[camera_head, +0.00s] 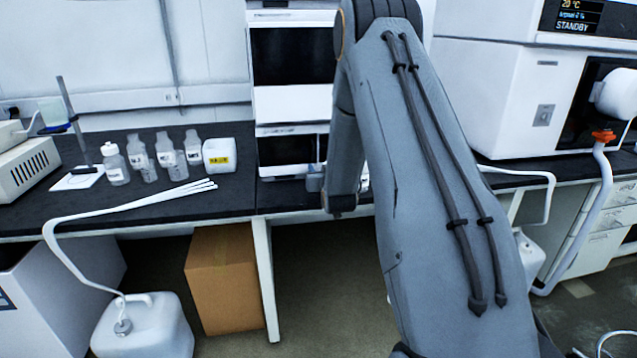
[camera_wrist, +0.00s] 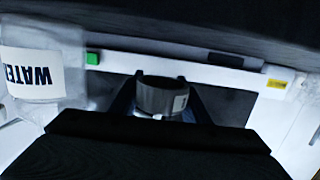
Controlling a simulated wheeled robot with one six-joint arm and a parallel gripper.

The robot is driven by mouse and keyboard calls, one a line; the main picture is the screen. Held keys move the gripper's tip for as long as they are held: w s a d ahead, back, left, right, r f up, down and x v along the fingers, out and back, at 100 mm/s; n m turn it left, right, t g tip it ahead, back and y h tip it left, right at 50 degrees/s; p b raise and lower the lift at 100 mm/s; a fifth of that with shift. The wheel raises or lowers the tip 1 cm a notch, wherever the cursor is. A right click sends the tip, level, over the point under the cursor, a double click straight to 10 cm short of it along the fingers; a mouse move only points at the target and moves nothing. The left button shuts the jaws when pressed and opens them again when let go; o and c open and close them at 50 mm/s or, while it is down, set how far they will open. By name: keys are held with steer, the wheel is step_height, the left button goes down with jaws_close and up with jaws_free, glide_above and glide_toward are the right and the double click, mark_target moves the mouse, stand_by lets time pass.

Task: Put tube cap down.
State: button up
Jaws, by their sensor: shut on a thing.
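In the wrist view my gripper (camera_wrist: 161,104) has its two dark fingers on either side of a short grey cylinder, the tube cap (camera_wrist: 158,94). It is shut on the cap. The cap has a small pale mark on its right side, and its lower part is hidden by the dark wrist body. In the head view my arm hangs down in front of the instrument stack, and I cannot make out the cap there.
A bottle labelled WATER (camera_wrist: 35,75) is close on the left in the wrist view. In the head view, several clear bottles (camera_head: 140,155) and a white container (camera_head: 219,155) stand on the black bench (camera_head: 150,205). White tubes (camera_head: 150,198) cross its front edge.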

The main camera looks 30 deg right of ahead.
step_height(320, 180, down, 4)
steer(key=shift+w+f+b, duration=0.1)
steer(key=shift+f+b, duration=0.05)
steer(key=shift+b, duration=0.95)
steer(key=shift+w+f, duration=0.1)
steer(key=shift+f, duration=0.05)
steer(key=shift+a, duration=0.1)
steer(key=o, duration=1.1)
